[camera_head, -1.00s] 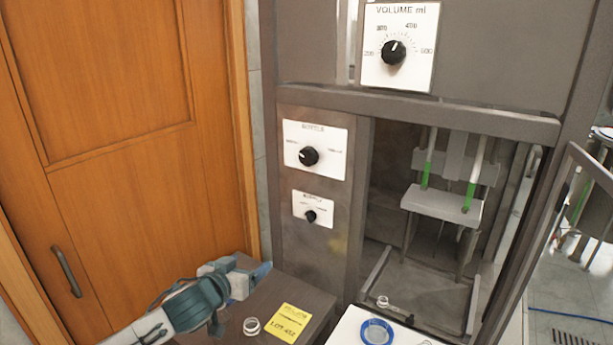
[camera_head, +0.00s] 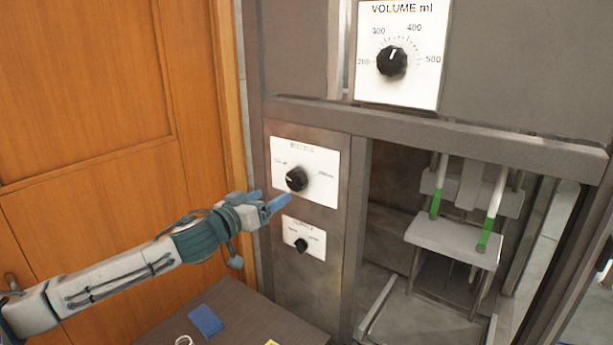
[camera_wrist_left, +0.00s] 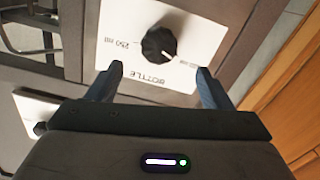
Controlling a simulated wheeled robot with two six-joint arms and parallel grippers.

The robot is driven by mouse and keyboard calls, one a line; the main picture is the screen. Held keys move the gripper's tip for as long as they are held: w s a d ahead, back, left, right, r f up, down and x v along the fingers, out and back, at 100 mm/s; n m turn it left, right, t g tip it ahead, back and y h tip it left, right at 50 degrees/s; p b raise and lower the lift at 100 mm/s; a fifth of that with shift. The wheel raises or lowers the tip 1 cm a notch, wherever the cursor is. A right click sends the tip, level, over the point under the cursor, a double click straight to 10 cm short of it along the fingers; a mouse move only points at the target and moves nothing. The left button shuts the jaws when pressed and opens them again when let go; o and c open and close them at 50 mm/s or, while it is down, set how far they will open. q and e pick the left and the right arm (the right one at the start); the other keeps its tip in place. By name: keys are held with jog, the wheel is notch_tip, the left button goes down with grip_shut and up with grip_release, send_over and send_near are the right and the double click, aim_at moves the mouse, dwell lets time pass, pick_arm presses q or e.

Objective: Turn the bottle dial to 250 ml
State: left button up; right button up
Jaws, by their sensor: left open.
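The bottle dial (camera_head: 296,180) is a black knob on a white plate (camera_head: 318,191) on the machine's grey front panel. In the left wrist view the dial (camera_wrist_left: 157,44) appears upside down, with "250 ml" on the picture's left and "BOTTLE" below. Its white pointer line points away from "250 ml", toward the mark on the other side, which is hard to read. My left gripper (camera_head: 274,199) is open, with blue fingers, just in front of and below the dial. In the left wrist view its fingertips (camera_wrist_left: 159,72) are apart, with the knob beyond them and not between them. My right gripper is not in view.
A smaller dial (camera_head: 302,245) sits just below on its own plate. A volume dial (camera_head: 392,62) is higher up at the right. A brown table (camera_head: 240,308) below carries a blue piece (camera_head: 206,320) and a white ring (camera_head: 183,341). A wooden door (camera_head: 90,90) stands at the left.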

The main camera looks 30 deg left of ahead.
aim_at(293, 181)
pick_arm(q)
jog(key=w+p, duration=0.1)
jog(key=w, duration=0.1)
jog(key=w+p, duration=0.3)
jog(key=shift+w+d+r, duration=0.2)
jog(key=shift+w+r, duration=0.1)
jog(key=shift+r, duration=0.05)
jog(key=w+p, duration=0.1)
jog(key=w, duration=0.2)
jog(key=shift+d, duration=0.15)
jog(key=shift+w+d+f+p, duration=0.1)
jog(key=shift+w+p, duration=0.1)
jog(key=shift+w, duration=0.2)
jog(key=shift+w+f+p, duration=0.1)
jog(key=shift+w+p, duration=0.05)
jog(key=shift+w, duration=0.25)
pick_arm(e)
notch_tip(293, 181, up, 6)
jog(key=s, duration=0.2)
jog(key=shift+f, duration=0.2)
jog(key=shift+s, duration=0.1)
pick_arm(q)
jog(key=c, duration=1)
jog(key=shift+o, duration=0.2)
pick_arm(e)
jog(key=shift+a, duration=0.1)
